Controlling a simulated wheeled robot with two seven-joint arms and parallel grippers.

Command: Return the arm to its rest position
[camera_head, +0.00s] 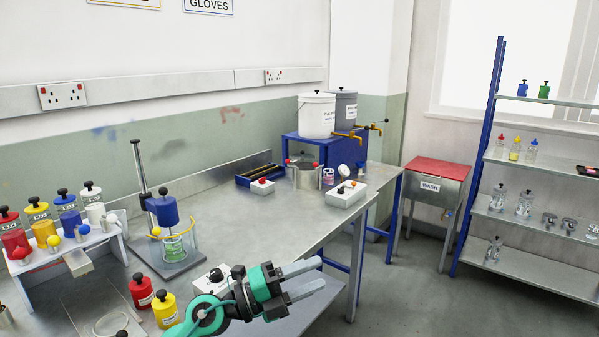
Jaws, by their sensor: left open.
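My left arm comes in from the bottom left, with teal and dark links. Its left gripper (313,276) is open, with two grey fingers pointing right and a gap between them. Nothing shows between the fingers. The gripper is over the front edge of the metal bench (262,222), in front of a small white box with a black knob (214,279). My right gripper is not in view.
A red pot (141,291) and a yellow pot (166,311) stand close left of my arm. Behind them is a stand with a blue container (165,211). A rack of coloured bottles (52,262) is at left. The floor (420,300) at right is clear.

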